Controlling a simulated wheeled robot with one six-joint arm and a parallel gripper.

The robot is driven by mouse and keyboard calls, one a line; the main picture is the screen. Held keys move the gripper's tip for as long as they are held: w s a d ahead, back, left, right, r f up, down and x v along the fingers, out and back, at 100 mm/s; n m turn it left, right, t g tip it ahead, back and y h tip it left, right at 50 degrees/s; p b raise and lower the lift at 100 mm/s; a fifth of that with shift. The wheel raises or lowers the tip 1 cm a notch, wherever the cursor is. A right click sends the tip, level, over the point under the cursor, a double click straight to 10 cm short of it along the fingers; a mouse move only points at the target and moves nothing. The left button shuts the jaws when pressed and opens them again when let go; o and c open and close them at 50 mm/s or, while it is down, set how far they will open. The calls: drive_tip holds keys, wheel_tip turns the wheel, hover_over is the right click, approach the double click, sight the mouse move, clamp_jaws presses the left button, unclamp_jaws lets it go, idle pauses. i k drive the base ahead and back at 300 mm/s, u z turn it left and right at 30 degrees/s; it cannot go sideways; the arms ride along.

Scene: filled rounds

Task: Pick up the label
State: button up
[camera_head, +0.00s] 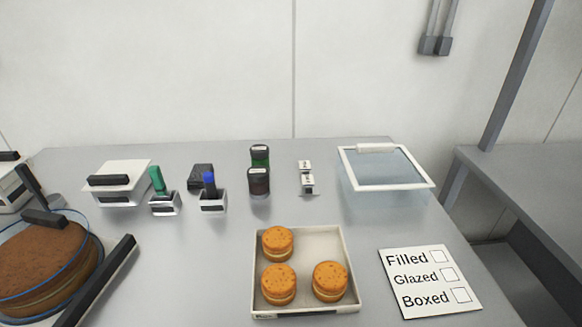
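No thing in view is plainly marked as the label. Two small white tags (307,183) with dark marks, too small to read, stand one behind the other at the back middle of the table. A white card (430,283) printed Filled, Glazed and Boxed, each with an empty box, lies flat at the front right. My gripper is not in view.
A pale tray (342,245) with three orange-brown rounds is front middle. Behind stand two dark jars (258,181), green-handled (157,180) and blue-handled (209,183) tools in holders, and a white-rimmed clear container (385,183). A brown cake (45,262) is left.

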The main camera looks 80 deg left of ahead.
sight(304, 166)
drive_tip(key=u, duration=1.7)
